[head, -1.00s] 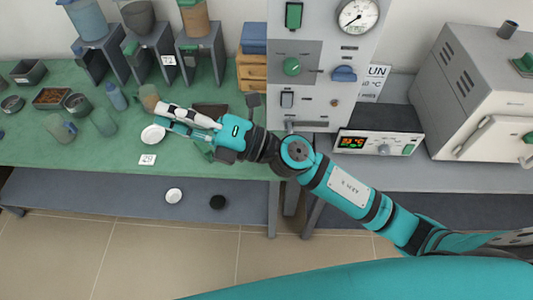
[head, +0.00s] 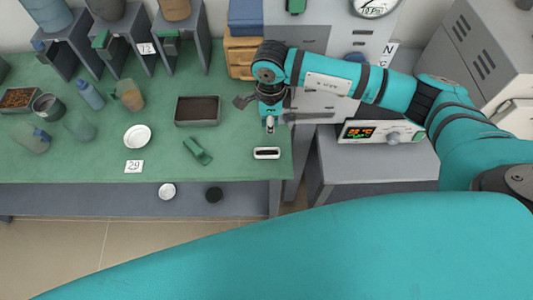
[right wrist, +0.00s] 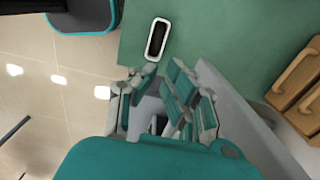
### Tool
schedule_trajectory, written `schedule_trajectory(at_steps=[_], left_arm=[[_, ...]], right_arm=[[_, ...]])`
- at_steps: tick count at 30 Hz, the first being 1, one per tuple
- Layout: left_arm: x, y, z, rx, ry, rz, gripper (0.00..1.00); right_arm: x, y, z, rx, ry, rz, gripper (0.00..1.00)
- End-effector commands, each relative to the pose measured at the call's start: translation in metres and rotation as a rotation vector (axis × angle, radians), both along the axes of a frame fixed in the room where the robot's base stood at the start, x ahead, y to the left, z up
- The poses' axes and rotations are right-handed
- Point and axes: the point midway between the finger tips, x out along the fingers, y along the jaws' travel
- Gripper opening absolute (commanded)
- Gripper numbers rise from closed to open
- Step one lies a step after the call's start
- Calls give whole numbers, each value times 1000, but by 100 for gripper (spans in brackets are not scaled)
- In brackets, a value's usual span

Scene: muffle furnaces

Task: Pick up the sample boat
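The sample boat (head: 267,153) is a small white oblong dish with a dark inside. It lies on the green bench top near the front right edge. It also shows in the right wrist view (right wrist: 157,39), just beyond the fingertips. My right gripper (head: 269,126) points down over the bench, a little behind the boat and apart from it. In the right wrist view its fingers (right wrist: 161,78) stand apart with nothing between them. My left gripper is not in view.
A grey tray with dark filling (head: 198,110), a green clip-like object (head: 197,150) and a white dish (head: 137,137) lie left of the boat. Wooden drawers (head: 241,58) stand behind. A controller with a lit display (head: 381,132) is at right. Bench around the boat is clear.

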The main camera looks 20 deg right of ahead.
Motion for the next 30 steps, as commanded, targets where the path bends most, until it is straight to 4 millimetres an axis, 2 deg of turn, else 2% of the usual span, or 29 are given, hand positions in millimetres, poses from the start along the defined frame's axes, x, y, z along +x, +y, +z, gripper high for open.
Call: schedule_trajectory(at_steps=[1,7,10,17,25,30], left_arm=[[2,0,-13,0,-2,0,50],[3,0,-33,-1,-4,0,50],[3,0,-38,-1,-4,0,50],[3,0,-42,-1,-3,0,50],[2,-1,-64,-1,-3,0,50],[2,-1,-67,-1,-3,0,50]], right_arm=[[0,0,-19,1,2,-1,10],[0,1,-58,3,1,0,10],[1,1,-69,3,0,0,10],[1,2,-79,4,0,0,10],[1,7,-119,4,1,0,10],[2,7,-126,5,0,0,10]])
